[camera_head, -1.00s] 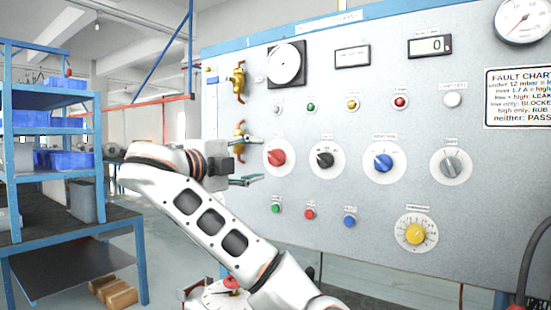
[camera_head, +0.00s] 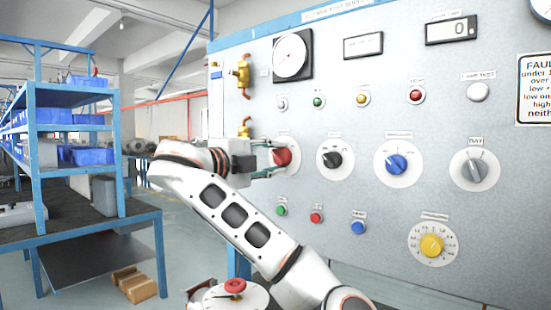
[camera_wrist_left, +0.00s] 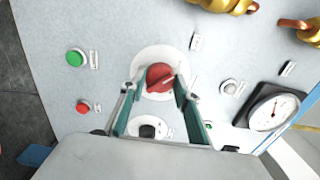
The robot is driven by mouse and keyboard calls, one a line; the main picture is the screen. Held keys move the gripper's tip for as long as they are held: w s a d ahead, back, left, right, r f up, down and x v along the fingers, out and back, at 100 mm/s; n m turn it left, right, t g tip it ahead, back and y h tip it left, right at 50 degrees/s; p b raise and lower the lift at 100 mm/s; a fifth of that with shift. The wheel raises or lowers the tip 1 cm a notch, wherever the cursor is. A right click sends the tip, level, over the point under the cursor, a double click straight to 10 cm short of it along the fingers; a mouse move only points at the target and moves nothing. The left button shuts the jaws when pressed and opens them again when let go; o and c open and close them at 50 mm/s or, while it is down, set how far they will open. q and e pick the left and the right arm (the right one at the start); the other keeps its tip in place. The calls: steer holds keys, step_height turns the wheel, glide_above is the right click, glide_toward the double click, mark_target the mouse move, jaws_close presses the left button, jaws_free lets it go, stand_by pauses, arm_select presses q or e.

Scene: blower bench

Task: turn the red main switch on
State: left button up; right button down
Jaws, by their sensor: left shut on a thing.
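The red main switch (camera_head: 283,157) is a round knob on a white disc at the left of the grey panel, partly covered by my gripper. My left gripper (camera_head: 275,158) reaches it from the left, with its fingers shut on the knob. In the left wrist view, the red knob (camera_wrist_left: 160,77) lies between the two green-padded fingers of the left gripper (camera_wrist_left: 156,85), and a pale pointer line shows on it. My right gripper is in neither view.
A black knob (camera_head: 335,160), a blue knob (camera_head: 397,165) and a grey knob (camera_head: 475,170) sit to the right. Small buttons are below, including a green one (camera_head: 281,210). Brass valves (camera_head: 243,75) stand at the panel's left edge. A blue shelf (camera_head: 35,150) is at far left.

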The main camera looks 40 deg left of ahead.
arm_select(q)
steer(key=shift+m, duration=0.3)
steer(key=m, duration=0.3)
steer(key=shift+m, duration=0.3)
steer(key=m, duration=0.4)
steer(key=shift+m, duration=0.3)
steer(key=m, duration=0.9)
stand_by(0.4)
steer(key=o, duration=1.1)
steer(key=shift+w, duration=0.1)
